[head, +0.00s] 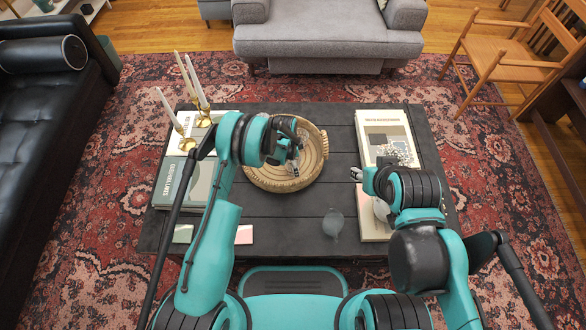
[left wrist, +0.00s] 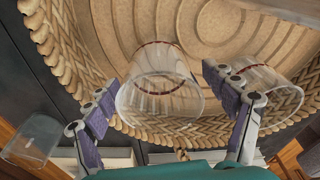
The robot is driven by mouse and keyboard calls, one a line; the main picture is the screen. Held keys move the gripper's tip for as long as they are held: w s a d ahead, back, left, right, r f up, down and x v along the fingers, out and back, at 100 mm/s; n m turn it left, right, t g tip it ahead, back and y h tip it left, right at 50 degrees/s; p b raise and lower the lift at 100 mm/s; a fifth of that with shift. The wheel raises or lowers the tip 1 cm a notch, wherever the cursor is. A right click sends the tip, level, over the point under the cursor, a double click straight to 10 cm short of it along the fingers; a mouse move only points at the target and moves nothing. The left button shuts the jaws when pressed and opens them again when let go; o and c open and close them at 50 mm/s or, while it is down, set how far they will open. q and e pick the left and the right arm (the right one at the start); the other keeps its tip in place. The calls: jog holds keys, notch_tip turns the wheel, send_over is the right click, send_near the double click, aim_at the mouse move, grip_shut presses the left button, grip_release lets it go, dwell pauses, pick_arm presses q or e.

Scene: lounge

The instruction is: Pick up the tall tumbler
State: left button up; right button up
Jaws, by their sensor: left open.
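In the left wrist view a clear glass tumbler (left wrist: 160,92) with thin red bands stands in the round woven tray (left wrist: 215,30). My left gripper (left wrist: 161,80) is open, with one finger on each side of this tumbler in the picture; I cannot tell whether they touch it. A second clear glass (left wrist: 272,88) shows beside the right-hand finger, partly covered by it. In the head view my left gripper (head: 292,160) is over the tray (head: 262,178) and hides the tumbler there. My right gripper (head: 357,173) is above the table, right of the tray; its jaws are too small to read.
Another clear glass (head: 333,222) stands on the dark table (head: 280,230) in front of the tray. Books (head: 383,125) lie at the right, and a green book (head: 175,180) and candlesticks (head: 203,115) at the left. Flat pink (head: 244,235) and green pieces lie near the front edge.

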pick_arm(q)
jog(key=shift+f, duration=0.2)
jog(key=c, duration=1.5)
